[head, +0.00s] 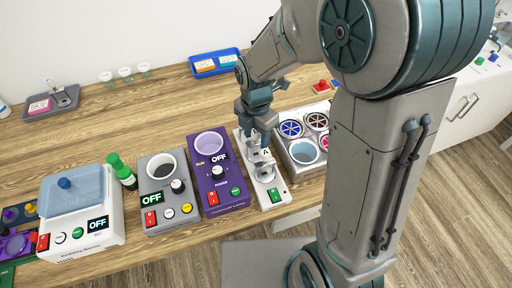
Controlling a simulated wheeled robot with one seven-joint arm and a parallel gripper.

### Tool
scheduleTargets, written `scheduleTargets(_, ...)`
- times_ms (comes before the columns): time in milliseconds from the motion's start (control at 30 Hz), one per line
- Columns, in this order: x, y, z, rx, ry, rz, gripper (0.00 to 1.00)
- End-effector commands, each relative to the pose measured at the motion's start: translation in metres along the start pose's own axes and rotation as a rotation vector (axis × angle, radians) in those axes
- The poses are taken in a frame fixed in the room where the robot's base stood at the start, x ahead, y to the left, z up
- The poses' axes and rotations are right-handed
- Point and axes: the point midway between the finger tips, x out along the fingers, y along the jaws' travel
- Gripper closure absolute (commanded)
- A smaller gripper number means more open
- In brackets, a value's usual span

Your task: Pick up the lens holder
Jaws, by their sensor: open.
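My gripper (260,148) points down over a narrow pale device (256,188) with round parts, a small "A" label and a green switch. The jaws are open, close above or around the device's upper part; I cannot tell whether they touch it. No part is clearly recognisable as the lens holder; small grey pieces beneath my gripper are partly hidden by the fingers. To the right, a grey tray (286,152) holds several round disc-like items, one with blue spokes (291,128); my arm hides its right side.
A purple device (216,177) and a grey device (166,189) stand left of the pale one. A green-capped bottle (123,172) and a white machine with a blue lid (77,189) are farther left. A blue tray (215,54) lies behind. The back-left wooden table is mostly clear.

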Motion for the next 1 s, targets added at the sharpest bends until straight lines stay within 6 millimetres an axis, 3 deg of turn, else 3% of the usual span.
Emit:
scheduleTargets(267, 0.005, 0.0, 0.0, 0.001, -0.001, 0.001, 0.52)
scheduleTargets(467, 0.005, 0.0, 0.0, 0.001, -0.001, 0.001, 1.0)
scheduleTargets(800, 0.003, 0.0, 0.0, 0.001, -0.001, 0.001, 1.0)
scheduleTargets(1000, -0.011, 0.001, 0.001, 0.001, -0.002, 0.005, 1.0)
